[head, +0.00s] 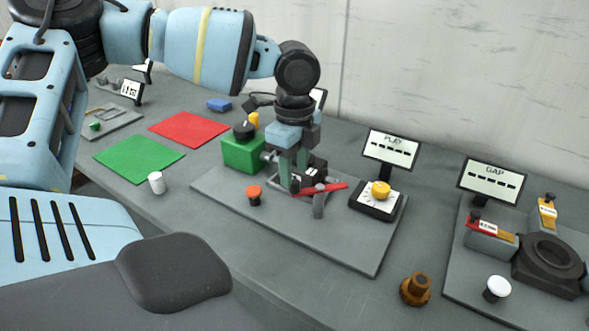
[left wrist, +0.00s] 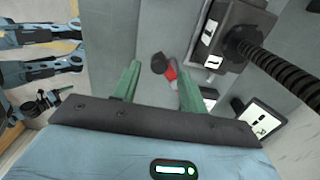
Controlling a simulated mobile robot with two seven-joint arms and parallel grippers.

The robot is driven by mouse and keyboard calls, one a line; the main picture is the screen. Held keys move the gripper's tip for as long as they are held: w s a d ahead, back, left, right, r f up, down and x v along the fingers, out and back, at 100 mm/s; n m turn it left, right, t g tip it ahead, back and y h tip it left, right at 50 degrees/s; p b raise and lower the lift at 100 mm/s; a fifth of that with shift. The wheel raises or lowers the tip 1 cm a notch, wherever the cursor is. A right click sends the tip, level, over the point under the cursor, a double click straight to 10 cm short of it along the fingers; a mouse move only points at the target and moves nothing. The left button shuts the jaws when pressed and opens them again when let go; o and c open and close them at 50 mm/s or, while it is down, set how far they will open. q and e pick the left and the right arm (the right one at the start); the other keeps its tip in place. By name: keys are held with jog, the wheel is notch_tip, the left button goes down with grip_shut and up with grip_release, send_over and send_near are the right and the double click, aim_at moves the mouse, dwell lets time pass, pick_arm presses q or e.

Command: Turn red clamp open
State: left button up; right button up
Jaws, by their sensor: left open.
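The red clamp (head: 332,188) is a red bar lying roughly level across a grey upright post on the grey board. My left gripper (head: 292,182) points down at the bar's left end, its green fingers apart. In the left wrist view a short red part of the clamp (left wrist: 170,73), with a dark round end, shows between the open fingers of my left gripper (left wrist: 160,88). I cannot tell whether a finger touches it. The rest of the clamp is hidden under the gripper in that view. My right gripper is not in view.
The board (head: 340,256) also holds a green block (head: 242,154), an orange-red button (head: 254,192) and a dial with a yellow knob (head: 380,190). A PLAY sign (head: 391,148) stands behind. A brown knob (head: 416,288) and the GAP station (head: 462,284) are to the right.

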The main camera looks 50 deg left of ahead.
pick_arm(q)
notch_tip(320, 180, up, 5)
jog(key=shift+r, duration=0.1)
dwell(0.7)
